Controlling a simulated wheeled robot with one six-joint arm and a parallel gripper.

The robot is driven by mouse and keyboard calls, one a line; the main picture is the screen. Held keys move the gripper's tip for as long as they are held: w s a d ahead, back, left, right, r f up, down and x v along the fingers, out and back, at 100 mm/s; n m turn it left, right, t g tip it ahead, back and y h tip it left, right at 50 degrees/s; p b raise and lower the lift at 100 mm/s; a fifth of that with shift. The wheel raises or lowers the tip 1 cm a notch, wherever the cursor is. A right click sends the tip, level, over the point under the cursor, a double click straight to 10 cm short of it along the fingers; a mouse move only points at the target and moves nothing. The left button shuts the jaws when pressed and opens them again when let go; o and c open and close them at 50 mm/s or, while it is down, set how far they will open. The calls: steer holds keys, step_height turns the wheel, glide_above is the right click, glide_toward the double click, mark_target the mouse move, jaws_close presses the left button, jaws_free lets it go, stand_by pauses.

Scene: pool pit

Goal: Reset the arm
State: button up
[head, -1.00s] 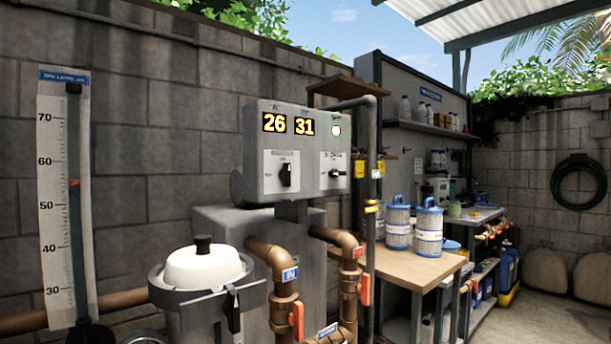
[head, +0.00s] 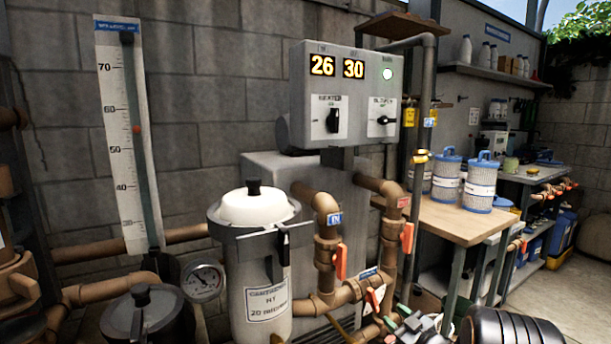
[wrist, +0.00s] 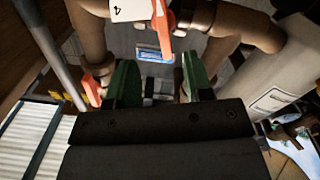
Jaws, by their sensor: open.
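My gripper (wrist: 158,82) shows in the wrist view with its two green fingers apart and nothing between them. Beyond the fingers are brown pipes, an orange valve handle (wrist: 160,18) and a small blue label (wrist: 154,54). In the head view my gripper and part of my arm (head: 500,328) are at the bottom edge, right of centre, in front of the lower pipes. The grey control box (head: 345,97) reads 26 and 30, with two black knobs and a lit round lamp.
The white cartridge filter (head: 262,295) and brown pipes with orange handles (head: 340,262) stand left of my arm. A wooden bench (head: 450,222) with blue-ended filter cartridges (head: 480,186) is behind it. Open floor (head: 590,300) lies at the right.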

steer(key=s+a+r+m+g+h+p, duration=0.1)
steer(key=s+r+m+g+h+p, duration=0.2)
steer(key=r+p, duration=0.6)
steer(key=s+a+r+m+g+h+p, duration=0.1)
steer(key=s+a+r+m+h+p, duration=0.3)
steer(key=r, duration=0.9)
steer(key=s+a+r+g+p, duration=0.3)
steer(key=s+r+p, duration=0.1)
steer(key=s, duration=0.3)
steer(key=s+a+r+m+g+p, duration=0.1)
steer(key=s+a+r+g+p, duration=0.2)
steer(key=s+r+p, duration=0.1)
steer(key=s+a+r+g+p, duration=0.2)
steer(key=s+p, duration=0.4)
steer(key=s, duration=0.3)
steer(key=shift+s+a+r+m+g, duration=0.3)
steer(key=shift+a+r+g, duration=0.15)
steer(key=shift+r, duration=0.45)
stand_by(2.9)
